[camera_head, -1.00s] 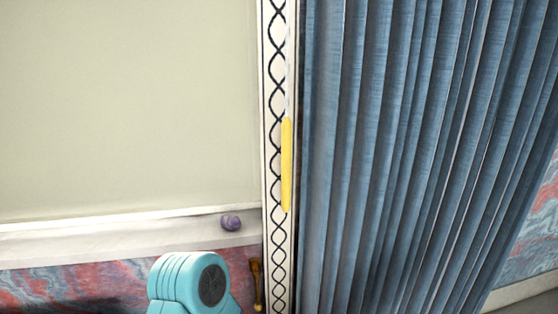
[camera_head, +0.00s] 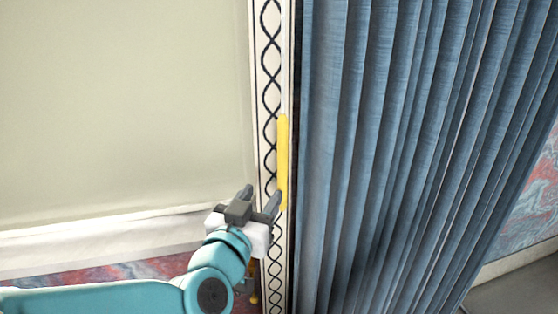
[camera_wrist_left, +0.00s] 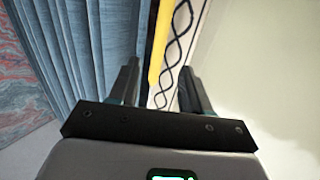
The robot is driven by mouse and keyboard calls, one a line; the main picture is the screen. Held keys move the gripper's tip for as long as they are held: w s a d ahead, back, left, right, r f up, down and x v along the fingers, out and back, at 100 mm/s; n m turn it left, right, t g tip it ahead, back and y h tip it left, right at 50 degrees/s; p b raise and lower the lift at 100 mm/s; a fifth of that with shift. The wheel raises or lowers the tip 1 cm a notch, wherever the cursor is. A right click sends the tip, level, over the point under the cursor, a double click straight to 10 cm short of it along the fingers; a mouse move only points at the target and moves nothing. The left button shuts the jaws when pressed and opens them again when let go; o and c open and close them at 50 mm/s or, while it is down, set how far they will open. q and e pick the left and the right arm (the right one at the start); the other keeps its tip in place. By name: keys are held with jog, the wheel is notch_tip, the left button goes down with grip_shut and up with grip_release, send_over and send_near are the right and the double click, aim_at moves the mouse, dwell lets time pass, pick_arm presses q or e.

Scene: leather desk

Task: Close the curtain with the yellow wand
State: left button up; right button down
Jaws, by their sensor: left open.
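The blue curtain (camera_head: 400,150) hangs in folds on the right, gathered beside a white trim band with a dark twisted pattern (camera_head: 269,80). The yellow wand (camera_head: 283,150) hangs upright along the curtain's left edge. My left gripper (camera_head: 259,194) is open near the wand's lower end, with one finger close to it in the head view; I cannot tell whether they touch. In the left wrist view the wand (camera_wrist_left: 159,45) shows beyond and between the two open fingers (camera_wrist_left: 158,75), beside the curtain (camera_wrist_left: 90,40). Nothing is held. My right gripper is not in view.
A pale blind or panel (camera_head: 120,100) fills the left, with a white sill (camera_head: 100,240) under it. Red and blue marbled wall shows below the sill and at the far right (camera_head: 530,210). A small brass-coloured item (camera_head: 253,296) is partly hidden behind my left arm.

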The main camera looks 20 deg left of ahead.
aim_at(281, 165)
pick_arm(q)
jog(key=w+p, duration=0.2)
jog(key=w, duration=1)
jog(key=shift+w+a+p, duration=0.1)
jog(key=shift+w+p, duration=0.2)
jog(key=shift+w, duration=0.05)
jog(key=shift+w+f, duration=0.1)
jog(key=shift+w, duration=0.6)
jog(key=shift+s, duration=0.1)
grip_shut()
